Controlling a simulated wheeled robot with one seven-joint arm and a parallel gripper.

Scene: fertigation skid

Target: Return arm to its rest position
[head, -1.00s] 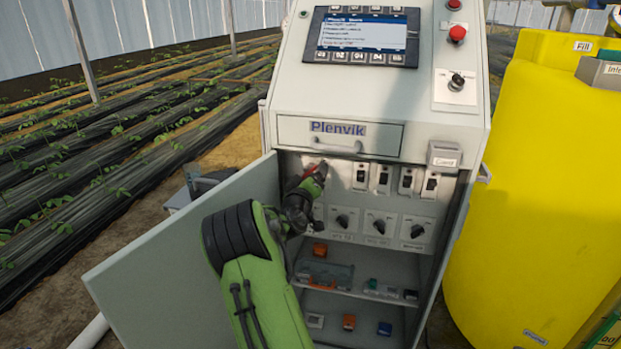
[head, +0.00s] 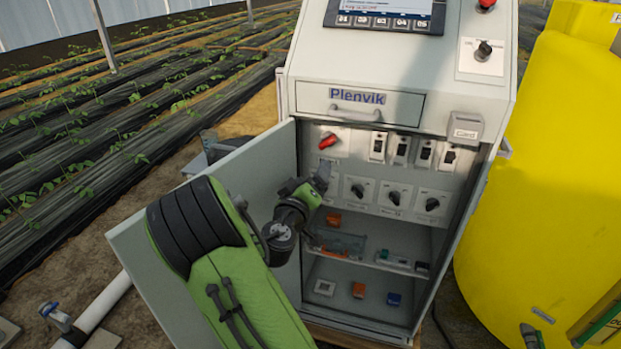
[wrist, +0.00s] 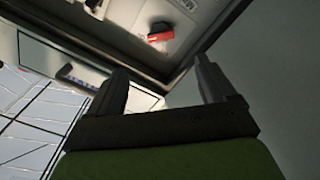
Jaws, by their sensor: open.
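My gripper (wrist: 165,88) is open and empty in the wrist view, its two dark fingers apart with nothing between them. In the head view my gripper (head: 321,178) is in the cabinet opening, below the red rotary handle (head: 328,141) and apart from it. The red handle also shows in the wrist view (wrist: 160,37), beyond the fingers. My green arm reaches up from the bottom of the head view, in front of the open cabinet door (head: 215,170).
The grey cabinet (head: 295,95) has a drawer (head: 360,107), several switches and knobs, and shelves with small coloured parts. A yellow tank (head: 520,190) stands close on the right. A white pipe (head: 105,308) lies at lower left. Plant rows (head: 130,130) are behind.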

